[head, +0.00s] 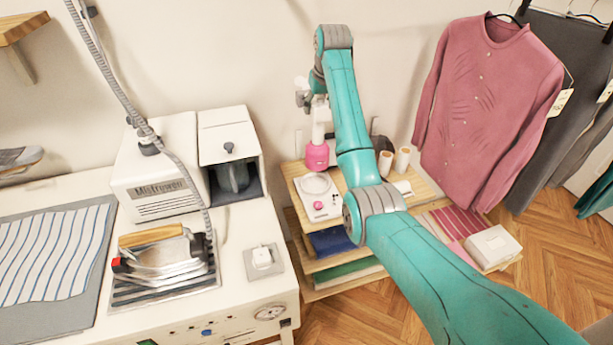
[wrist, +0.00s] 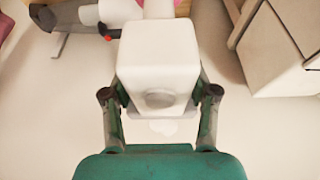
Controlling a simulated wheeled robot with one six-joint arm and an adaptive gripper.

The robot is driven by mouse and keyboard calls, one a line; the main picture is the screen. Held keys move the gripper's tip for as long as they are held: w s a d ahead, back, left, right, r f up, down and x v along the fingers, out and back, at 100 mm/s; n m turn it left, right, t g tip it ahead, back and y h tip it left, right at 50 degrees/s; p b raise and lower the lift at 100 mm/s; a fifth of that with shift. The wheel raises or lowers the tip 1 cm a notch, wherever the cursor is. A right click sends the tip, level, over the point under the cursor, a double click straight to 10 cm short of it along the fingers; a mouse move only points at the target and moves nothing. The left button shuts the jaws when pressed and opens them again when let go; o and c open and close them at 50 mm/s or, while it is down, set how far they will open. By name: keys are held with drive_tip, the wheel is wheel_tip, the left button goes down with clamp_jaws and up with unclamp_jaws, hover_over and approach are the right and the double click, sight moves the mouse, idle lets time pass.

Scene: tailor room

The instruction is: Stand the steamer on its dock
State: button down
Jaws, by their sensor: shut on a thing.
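The steamer (head: 317,154) has a white upper body and a pink lower part. It hangs roughly upright beside my teal arm, above the back of the shelf. The dock (head: 321,209) is a white base with a round ring and a pink button, on the top shelf below and in front of the steamer. The steamer looks apart from the dock, though the exact gap is hard to judge. In the wrist view my gripper (wrist: 158,98) is shut on the steamer's white block (wrist: 158,65), one finger on each side. In the head view my arm mostly hides the gripper.
White rolls (head: 402,160) stand right of the dock, partly behind my arm. A pink shirt (head: 490,90) hangs at the right. An iron (head: 160,255) and a white machine (head: 155,175) stand on the left table. A white box (head: 493,247) lies on the lower right shelf.

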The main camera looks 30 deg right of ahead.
sight(322, 107)
drive_tip(key=shift+w, duration=0.3)
drive_tip(key=shift+w+f, duration=0.15)
drive_tip(key=shift+f, duration=4.75)
drive_tip(key=shift+c, duration=1.5)
unclamp_jaws()
drive_tip(key=shift+f, duration=0.2)
drive_tip(key=shift+r, duration=0.15)
drive_tip(key=v, duration=1.2)
drive_tip(key=shift+s, duration=0.2)
